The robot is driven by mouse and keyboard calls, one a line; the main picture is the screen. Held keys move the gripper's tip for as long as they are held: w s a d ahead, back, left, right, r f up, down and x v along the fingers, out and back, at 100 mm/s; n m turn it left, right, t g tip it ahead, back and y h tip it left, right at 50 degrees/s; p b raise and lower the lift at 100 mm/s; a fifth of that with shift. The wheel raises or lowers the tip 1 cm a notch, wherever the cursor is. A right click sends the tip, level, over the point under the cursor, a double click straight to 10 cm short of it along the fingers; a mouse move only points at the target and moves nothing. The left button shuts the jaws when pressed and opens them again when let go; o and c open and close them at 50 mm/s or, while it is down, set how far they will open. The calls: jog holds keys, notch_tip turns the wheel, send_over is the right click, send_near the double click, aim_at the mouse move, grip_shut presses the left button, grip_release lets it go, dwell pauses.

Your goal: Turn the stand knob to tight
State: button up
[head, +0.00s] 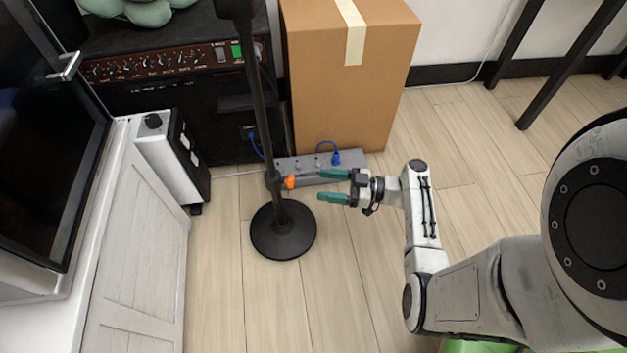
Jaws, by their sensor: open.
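The stand is a black upright pole (260,100) on a round black base (283,232) on the floor. Its knob (290,182) is small and orange and sticks out to the right from the pole's lower part. My gripper (326,186) has two teal fingers that point left at the knob. The fingers are spread apart and empty, just to the right of the knob. A gap seems to lie between the fingertips and the knob. I cannot tell from this view how tight the knob is.
A cardboard box (345,95) stands behind, with a grey socket strip (355,160) and blue plugs before it. A black amplifier (215,110) stands behind the pole. A white cabinet (135,250) and a white-and-black unit (172,160) are at left. Wooden floor (350,290) is clear in front.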

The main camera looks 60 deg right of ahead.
aim_at(291, 182)
jog(key=shift+s+d, duration=0.15)
jog(key=shift+s, duration=0.25)
jog(key=b+x, duration=0.2)
jog(key=x, duration=0.7)
jog(key=shift+w+b, duration=0.2)
jog(key=shift+b, duration=0.1)
jog(key=c, duration=1.1)
jog(key=shift+o, duration=0.2)
